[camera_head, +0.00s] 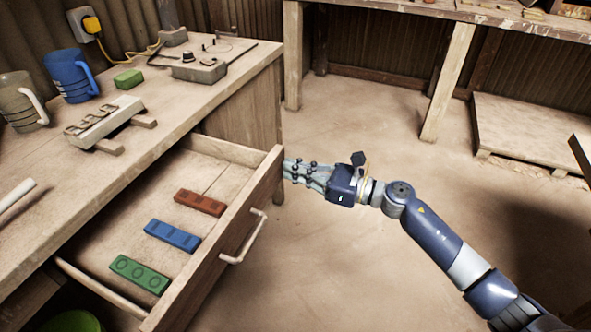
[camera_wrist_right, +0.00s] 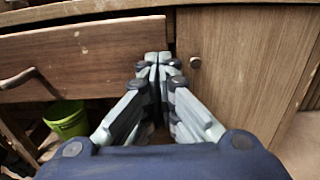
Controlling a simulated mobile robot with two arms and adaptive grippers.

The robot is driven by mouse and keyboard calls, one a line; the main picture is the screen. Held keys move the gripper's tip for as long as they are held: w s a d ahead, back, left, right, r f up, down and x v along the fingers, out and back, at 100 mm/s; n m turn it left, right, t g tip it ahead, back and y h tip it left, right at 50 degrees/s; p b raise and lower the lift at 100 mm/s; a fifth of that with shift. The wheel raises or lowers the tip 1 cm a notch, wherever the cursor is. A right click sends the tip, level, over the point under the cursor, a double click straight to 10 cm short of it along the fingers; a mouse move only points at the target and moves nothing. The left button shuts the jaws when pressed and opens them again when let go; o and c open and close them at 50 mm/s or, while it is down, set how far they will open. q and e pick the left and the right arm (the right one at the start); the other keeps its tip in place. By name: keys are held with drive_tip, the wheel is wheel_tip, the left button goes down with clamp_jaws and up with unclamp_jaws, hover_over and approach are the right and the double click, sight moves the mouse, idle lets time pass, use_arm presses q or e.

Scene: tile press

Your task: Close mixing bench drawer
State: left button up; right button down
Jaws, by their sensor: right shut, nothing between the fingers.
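The mixing bench drawer (camera_head: 262,190) is pulled out, its front standing well away from the bench (camera_head: 225,75). A red (camera_head: 200,202), a blue (camera_head: 172,235) and a green block (camera_head: 140,274) lie inside it. The drawer front has a pale bar handle (camera_head: 245,238). My right gripper (camera_head: 288,168) is shut and empty, its fingertips at the far end of the drawer front. In the right wrist view, the fingertips (camera_wrist_right: 158,58) overlap the right edge of the drawer front (camera_wrist_right: 85,60); I cannot tell whether they touch it. My left gripper is out of view.
On the bench top stand a blue mug (camera_head: 70,75), a grey mug (camera_head: 22,100), a green block (camera_head: 128,79) and metal tools. A green bucket (camera_wrist_right: 66,118) is below the drawer. A cabinet door with a knob (camera_wrist_right: 195,62) is beside it.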

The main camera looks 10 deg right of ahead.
drive_tip(key=b, duration=0.2)
approach(215, 148)
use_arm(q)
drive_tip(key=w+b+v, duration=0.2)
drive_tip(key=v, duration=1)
use_arm(e)
drive_tip(key=w, duration=0.1)
drive_tip(key=w+a+f, duration=0.1)
drive_tip(key=w+a, duration=0.1)
drive_tip(key=shift+w+a+f, duration=0.1)
drive_tip(key=shift+w+f, duration=0.2)
drive_tip(key=shift+f, duration=0.1)
drive_tip(key=b+x, duration=0.1)
drive_tip(key=x, duration=0.3)
drive_tip(key=shift+w+a+b, duration=0.15)
drive_tip(key=shift+a+b, duration=0.1)
drive_tip(key=shift+b, duration=0.15)
drive_tip(key=b+x, duration=0.1)
drive_tip(key=x, duration=0.2)
drive_tip(key=shift+d, duration=0.1)
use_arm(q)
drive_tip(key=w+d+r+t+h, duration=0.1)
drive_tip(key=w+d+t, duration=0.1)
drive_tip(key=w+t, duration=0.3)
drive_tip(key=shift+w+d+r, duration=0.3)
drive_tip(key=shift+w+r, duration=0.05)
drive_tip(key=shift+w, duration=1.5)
use_arm(e)
drive_tip(key=shift+w+r, duration=0.1)
